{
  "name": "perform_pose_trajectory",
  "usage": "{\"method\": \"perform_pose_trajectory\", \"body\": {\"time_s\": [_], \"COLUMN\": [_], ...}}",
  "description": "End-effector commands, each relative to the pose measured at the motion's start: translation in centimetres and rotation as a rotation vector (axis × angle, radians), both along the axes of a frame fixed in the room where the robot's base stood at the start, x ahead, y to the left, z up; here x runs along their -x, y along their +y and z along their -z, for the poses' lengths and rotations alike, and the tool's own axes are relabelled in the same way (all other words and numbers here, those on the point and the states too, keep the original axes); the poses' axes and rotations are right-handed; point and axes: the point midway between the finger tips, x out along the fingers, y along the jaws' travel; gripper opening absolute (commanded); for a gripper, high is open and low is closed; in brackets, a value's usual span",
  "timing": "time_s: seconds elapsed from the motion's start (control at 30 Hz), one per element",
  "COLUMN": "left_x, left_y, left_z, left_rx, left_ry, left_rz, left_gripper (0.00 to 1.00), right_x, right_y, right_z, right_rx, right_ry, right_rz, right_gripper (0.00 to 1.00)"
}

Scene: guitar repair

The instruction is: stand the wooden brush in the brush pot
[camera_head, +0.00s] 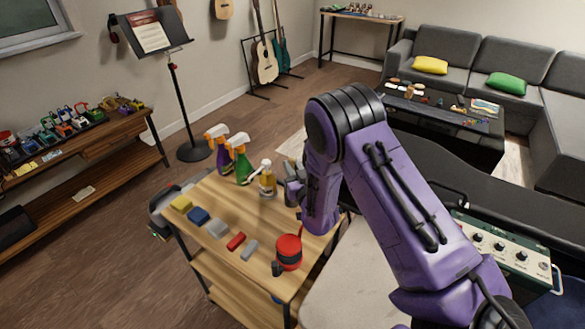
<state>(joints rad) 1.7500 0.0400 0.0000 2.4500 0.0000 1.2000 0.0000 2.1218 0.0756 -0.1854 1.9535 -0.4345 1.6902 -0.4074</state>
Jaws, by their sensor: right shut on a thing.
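My right arm comes in from the lower right and reaches over the small wooden table (203,187). My right gripper (294,187) is mostly hidden behind the purple forearm, at the table's right side. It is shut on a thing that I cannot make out. I cannot see the wooden brush anywhere in the open. A red round thing with a dark band (289,251) stands near the table's front right corner. I cannot tell whether it is the brush pot. My left gripper is out of view.
A purple spray bottle (222,158), a green spray bottle (243,167) and a yellow bottle (267,182) stand at the table's back. A yellow block (181,203), a blue block (198,215), grey blocks (216,229) and a red block (236,241) line its front. The table's middle is clear.

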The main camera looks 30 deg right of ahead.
Motion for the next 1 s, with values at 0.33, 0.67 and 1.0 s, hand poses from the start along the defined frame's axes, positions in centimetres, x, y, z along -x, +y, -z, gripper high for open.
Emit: {"method": "perform_pose_trajectory", "body": {"time_s": [0.33, 0.67, 1.0], "left_x": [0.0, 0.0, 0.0], "left_y": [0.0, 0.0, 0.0], "left_z": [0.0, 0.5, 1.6], "left_rx": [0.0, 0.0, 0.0], "left_ry": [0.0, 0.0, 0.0], "left_rz": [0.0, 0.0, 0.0], "left_gripper": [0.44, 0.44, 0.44], "right_x": [0.0, 0.7, 6.5], "right_y": [0.0, 0.5, 4.0], "right_z": [0.0, -4.1, -10.0], "right_rx": [0.0, 0.001, 0.002], "right_ry": [0.0, -0.003, 0.0], "right_rz": [0.0, -0.001, -0.002], "right_gripper": [0.51, 0.51, 0.51]}}
